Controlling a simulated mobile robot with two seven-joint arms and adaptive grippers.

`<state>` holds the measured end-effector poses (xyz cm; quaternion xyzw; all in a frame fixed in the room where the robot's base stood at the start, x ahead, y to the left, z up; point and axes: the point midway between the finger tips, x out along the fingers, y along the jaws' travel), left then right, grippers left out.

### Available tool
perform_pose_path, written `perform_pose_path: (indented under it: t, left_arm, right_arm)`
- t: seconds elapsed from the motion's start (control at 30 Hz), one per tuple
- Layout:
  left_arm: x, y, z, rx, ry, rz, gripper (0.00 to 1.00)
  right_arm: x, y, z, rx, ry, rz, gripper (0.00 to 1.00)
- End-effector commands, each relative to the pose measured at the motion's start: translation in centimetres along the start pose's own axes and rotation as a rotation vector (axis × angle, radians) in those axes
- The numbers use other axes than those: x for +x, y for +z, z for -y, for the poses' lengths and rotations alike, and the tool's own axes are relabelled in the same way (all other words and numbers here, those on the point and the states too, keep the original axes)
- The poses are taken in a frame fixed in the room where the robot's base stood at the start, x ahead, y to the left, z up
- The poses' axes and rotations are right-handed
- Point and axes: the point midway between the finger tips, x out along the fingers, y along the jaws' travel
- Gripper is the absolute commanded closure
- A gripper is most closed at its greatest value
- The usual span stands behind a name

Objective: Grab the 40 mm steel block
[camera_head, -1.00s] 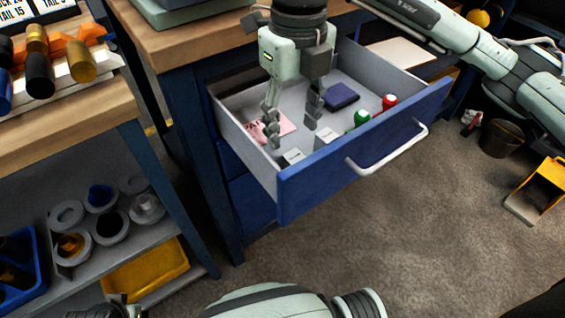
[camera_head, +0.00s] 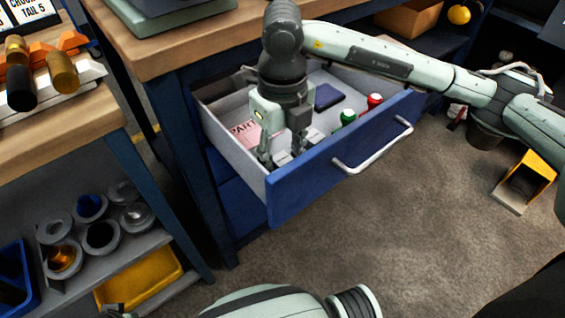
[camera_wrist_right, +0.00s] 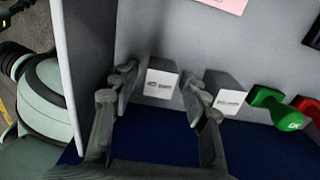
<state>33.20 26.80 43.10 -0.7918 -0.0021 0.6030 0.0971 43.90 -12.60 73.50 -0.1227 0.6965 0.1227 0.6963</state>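My right gripper (camera_head: 282,150) reaches down into the open drawer, near its front left corner. In the right wrist view the right gripper (camera_wrist_right: 158,74) is open, its fingers on either side of a grey block (camera_wrist_right: 161,84) with a white printed label. Gaps show between block and fingers. A second grey block (camera_wrist_right: 230,96), also labelled, stands to the right, beyond the right finger. The labels are too small to read, so I cannot tell which is the 40 mm one. In the head view the gripper partly hides the blocks. My left gripper is not in view.
The blue drawer front (camera_head: 330,160) and grey side walls enclose the gripper. A green item (camera_wrist_right: 276,108), a red item (camera_wrist_right: 305,108), a pink card (camera_head: 246,131) and a dark blue box (camera_head: 328,96) also lie in the drawer. The workbench top (camera_head: 160,50) overhangs behind.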

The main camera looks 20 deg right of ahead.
Motion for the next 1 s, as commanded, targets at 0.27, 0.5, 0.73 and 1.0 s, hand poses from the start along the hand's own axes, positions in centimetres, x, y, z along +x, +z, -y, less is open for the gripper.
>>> perform_pose_path:
  t: [0.27, 0.5, 0.73, 1.0]
  left_arm:
    - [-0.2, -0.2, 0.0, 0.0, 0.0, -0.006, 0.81]
    - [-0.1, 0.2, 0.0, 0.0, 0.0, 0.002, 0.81]
    - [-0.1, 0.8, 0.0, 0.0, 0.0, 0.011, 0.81]
    - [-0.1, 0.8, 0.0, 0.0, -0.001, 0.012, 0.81]
  right_arm:
    - [-0.1, 0.0, 0.0, 0.0, 0.0, 0.0, 0.93]
    - [-0.1, 0.1, 0.0, 0.0, 0.0, 0.002, 1.0]
    - [-0.8, 0.1, 0.0, 0.0, 0.0, 0.004, 1.0]
    - [-5.8, 0.2, 0.0, 0.0, 0.0, 0.008, 1.0]
